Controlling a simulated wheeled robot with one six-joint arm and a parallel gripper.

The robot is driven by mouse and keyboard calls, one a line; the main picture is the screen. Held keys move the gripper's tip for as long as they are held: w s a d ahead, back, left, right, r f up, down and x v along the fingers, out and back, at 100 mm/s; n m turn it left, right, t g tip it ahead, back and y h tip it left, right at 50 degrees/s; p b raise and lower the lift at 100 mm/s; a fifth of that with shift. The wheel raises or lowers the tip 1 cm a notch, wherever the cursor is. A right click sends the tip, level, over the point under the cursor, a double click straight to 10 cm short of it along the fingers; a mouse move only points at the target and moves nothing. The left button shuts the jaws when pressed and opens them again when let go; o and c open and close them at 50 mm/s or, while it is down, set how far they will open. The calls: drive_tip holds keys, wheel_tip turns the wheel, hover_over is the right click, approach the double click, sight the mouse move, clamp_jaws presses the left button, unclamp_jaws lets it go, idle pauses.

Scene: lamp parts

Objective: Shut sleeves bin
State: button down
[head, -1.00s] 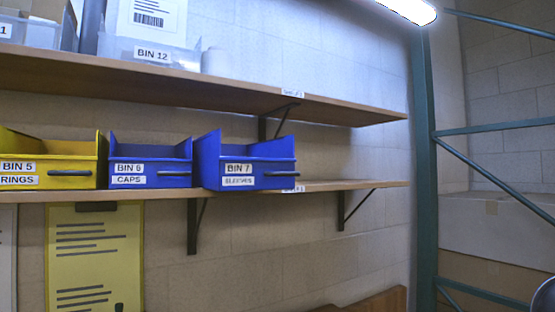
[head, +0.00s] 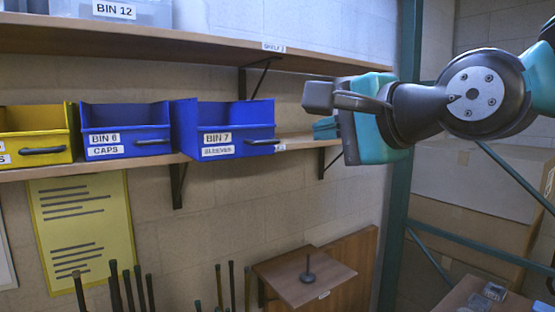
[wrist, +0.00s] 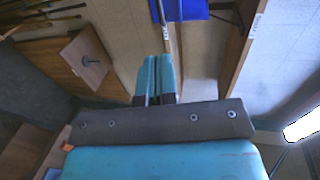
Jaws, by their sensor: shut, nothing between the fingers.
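The sleeves bin (head: 235,116), a blue open-topped bin labelled BIN 7 SLEEVES with a dark handle, sits on the lower shelf. Its front juts out farther than the blue caps bin (head: 122,122) beside it. A blue piece (wrist: 185,9), likely this bin, shows at the top of the wrist view. My gripper (head: 323,128) is to the right of the bin, apart from it, near the shelf's right end. In the wrist view its two teal fingers (wrist: 158,62) are together with nothing between them.
The lower shelf (head: 70,170) also holds a yellow bin (head: 32,122) at left. The upper shelf (head: 180,43) runs above the bins. A green upright post (head: 395,235) stands right. A wooden board with a peg (head: 305,285) is below.

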sight(269, 143)
drive_tip(key=b, duration=0.1)
drive_tip(key=f+b, duration=0.1)
drive_tip(key=b, duration=0.1)
drive_tip(key=shift+w+a, duration=0.2)
drive_tip(key=shift+w, duration=0.1)
drive_tip(key=shift+b, duration=0.75)
drive_tip(key=p+x, duration=0.2)
drive_tip(key=x, duration=0.1)
drive_tip(key=p+x, duration=0.2)
drive_tip(key=x, duration=0.1)
drive_tip(key=r+p+x, duration=0.1)
drive_tip(key=p+x, duration=0.1)
drive_tip(key=x, duration=0.2)
drive_tip(key=shift+w+a+r+p, duration=0.1)
drive_tip(key=shift+w+a+p, duration=0.1)
drive_tip(key=shift+p, duration=0.1)
drive_tip(key=shift+w+a+f, duration=0.3)
drive_tip(key=shift+w+f, duration=0.05)
drive_tip(key=shift+w, duration=0.15)
